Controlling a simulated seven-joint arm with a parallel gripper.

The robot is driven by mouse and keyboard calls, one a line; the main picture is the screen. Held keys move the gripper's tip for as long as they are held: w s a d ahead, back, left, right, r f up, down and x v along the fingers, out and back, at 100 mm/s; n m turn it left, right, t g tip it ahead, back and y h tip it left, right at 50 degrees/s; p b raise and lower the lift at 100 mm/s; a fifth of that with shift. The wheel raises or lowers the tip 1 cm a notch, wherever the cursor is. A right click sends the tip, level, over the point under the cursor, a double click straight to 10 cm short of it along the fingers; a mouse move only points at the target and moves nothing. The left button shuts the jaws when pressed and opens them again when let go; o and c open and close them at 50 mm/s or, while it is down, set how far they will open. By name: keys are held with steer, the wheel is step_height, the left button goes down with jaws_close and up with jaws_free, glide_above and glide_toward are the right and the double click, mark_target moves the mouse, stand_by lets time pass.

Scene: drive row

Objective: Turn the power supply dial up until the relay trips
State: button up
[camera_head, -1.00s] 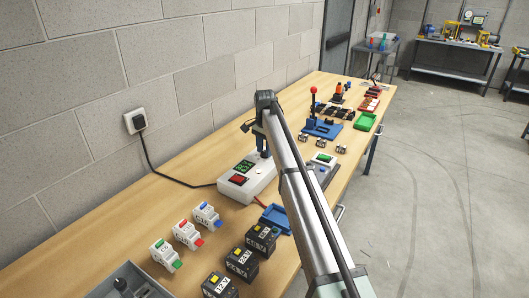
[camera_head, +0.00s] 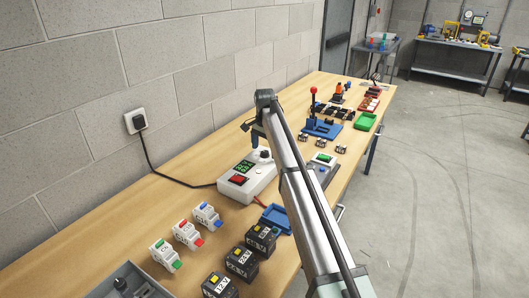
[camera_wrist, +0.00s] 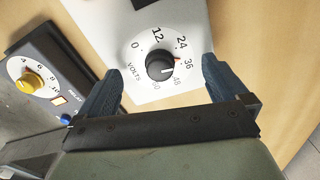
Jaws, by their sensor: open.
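The power supply (camera_head: 246,183) is a white box on the bench with a green display, a red switch and a dial (camera_head: 263,156). The display digits are too small to read. In the head view my gripper (camera_head: 257,138) is just above the dial.
A dark unit with a yellow knob (camera_wrist: 33,80) and a lit orange lamp lies left in the wrist view. In the head view, a blue tray (camera_head: 276,219), breakers (camera_head: 187,235) and black blocks (camera_head: 242,260) stand in front. A black cord (camera_head: 160,178) runs to the wall socket.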

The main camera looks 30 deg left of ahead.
mark_target(265, 151)
steer(key=shift+r, duration=3.3)
